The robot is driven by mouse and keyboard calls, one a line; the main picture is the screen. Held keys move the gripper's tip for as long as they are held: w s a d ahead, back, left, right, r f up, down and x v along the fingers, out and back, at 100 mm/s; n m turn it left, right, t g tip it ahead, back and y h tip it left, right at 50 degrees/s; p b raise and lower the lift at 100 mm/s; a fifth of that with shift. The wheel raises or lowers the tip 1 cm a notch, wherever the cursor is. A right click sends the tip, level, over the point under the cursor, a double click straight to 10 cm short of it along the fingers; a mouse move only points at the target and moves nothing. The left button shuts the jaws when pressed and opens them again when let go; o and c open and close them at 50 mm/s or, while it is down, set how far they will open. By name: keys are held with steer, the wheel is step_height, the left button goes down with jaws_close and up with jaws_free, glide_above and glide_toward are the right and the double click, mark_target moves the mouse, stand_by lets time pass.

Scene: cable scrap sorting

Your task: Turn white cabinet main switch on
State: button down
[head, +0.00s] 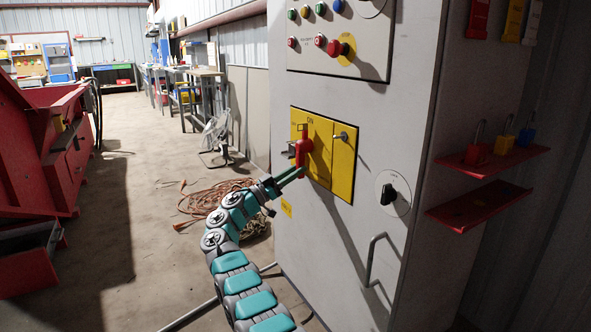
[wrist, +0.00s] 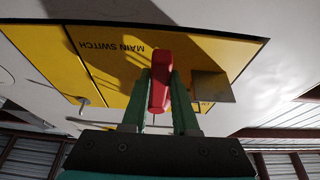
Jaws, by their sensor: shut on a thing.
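The white cabinet (head: 260,300) stands at the right with a yellow main switch plate (head: 343,160) on its front. The red switch handle (head: 303,150) is at the left part of the plate, just below the word ON, and looks roughly upright. In the wrist view the plate (wrist: 110,65) reads MAIN SWITCH upside down. My gripper (head: 300,171) has come in from the lower left. In the wrist view my gripper (wrist: 163,78) is shut on the red handle (wrist: 160,85), one finger on each side.
A black rotary knob (head: 389,194) and a grey pull handle (head: 372,260) are lower on the cabinet. Red shelves (head: 490,165) with padlocks are on its right side. An orange cable coil (head: 205,195) lies on the floor. A red machine (head: 40,150) stands left, with open floor between.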

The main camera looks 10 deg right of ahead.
steer(key=shift+r, duration=0.1)
steer(key=c, duration=0.7)
jaws_free()
steer(key=shift+a, duration=0.1)
steer(key=v, duration=0.7)
steer(key=shift+s+a+f+b, duration=0.1)
steer(key=shift+a+f+b, duration=0.1)
steer(key=shift+a+b, duration=0.1)
steer(key=shift+a, duration=0.1)
